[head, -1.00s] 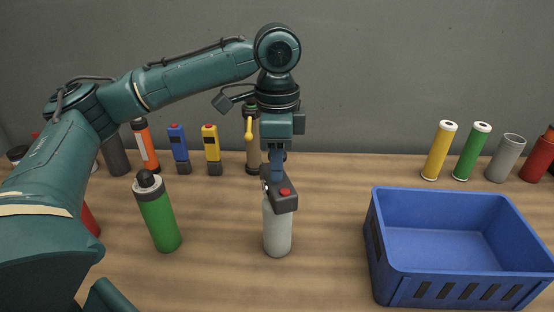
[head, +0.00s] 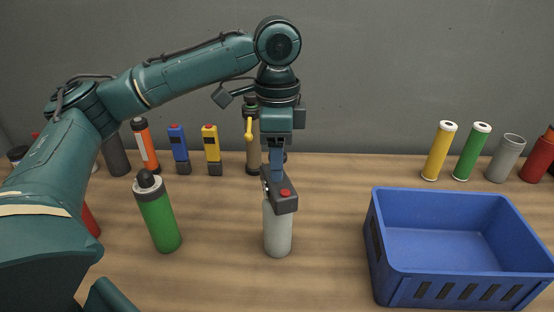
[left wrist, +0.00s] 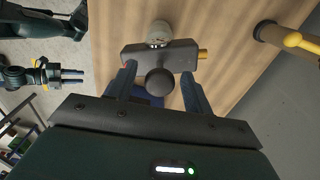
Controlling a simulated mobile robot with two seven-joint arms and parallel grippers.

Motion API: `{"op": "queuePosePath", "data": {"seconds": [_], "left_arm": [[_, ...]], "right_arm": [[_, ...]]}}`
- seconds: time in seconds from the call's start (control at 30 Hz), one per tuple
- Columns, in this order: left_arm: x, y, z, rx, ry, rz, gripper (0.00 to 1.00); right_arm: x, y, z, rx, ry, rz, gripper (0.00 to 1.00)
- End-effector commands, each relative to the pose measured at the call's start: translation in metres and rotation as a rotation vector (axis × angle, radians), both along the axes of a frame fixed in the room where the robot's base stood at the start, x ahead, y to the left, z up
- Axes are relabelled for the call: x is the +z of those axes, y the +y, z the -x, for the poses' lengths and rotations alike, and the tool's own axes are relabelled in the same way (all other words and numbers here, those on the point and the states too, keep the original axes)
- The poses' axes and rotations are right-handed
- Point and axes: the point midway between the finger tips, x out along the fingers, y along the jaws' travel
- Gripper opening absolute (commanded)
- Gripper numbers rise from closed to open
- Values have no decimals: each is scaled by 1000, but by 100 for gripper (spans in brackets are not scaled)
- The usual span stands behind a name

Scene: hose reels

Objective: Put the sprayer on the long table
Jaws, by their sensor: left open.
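The sprayer (head: 277,230) looks like the pale bottle with a dark grey head and a red button, upright on the wooden table (head: 210,275). In the left wrist view its head (left wrist: 180,57) shows a yellow nozzle and a round black knob. My left gripper (head: 277,172) points down at the sprayer's head. In the left wrist view its open fingers (left wrist: 157,80) are on either side of the knob; I cannot tell whether they touch it. My right gripper (left wrist: 74,76) appears small at the left of that view, away from the sprayer.
A green bottle (head: 158,218) stands left of the sprayer. A blue crate (head: 445,282) stands at the right. Behind are a blue device (head: 179,145), a yellow device (head: 211,145) and a tan bottle with a yellow lever (head: 253,155). Several cylinders, including a yellow one (head: 439,152), stand at the back right.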

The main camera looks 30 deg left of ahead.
Motion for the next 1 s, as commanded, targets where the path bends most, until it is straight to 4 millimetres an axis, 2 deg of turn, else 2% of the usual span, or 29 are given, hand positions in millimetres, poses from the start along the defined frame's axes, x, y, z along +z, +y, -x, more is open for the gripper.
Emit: {"op": "queuePosePath", "data": {"seconds": [0.3,0.5,0.67,1.0], "left_arm": [[73,0,-1,0,-6,1,51],[104,0,0,0,-4,0,51],[111,0,0,0,-1,0,51],[111,0,0,0,-1,1,51]], "right_arm": [[10,-1,1,-3,5,2,36],[11,-5,3,-15,24,10,36],[4,-10,5,-26,44,17,36],[4,-11,4,-31,44,18,36]]}}
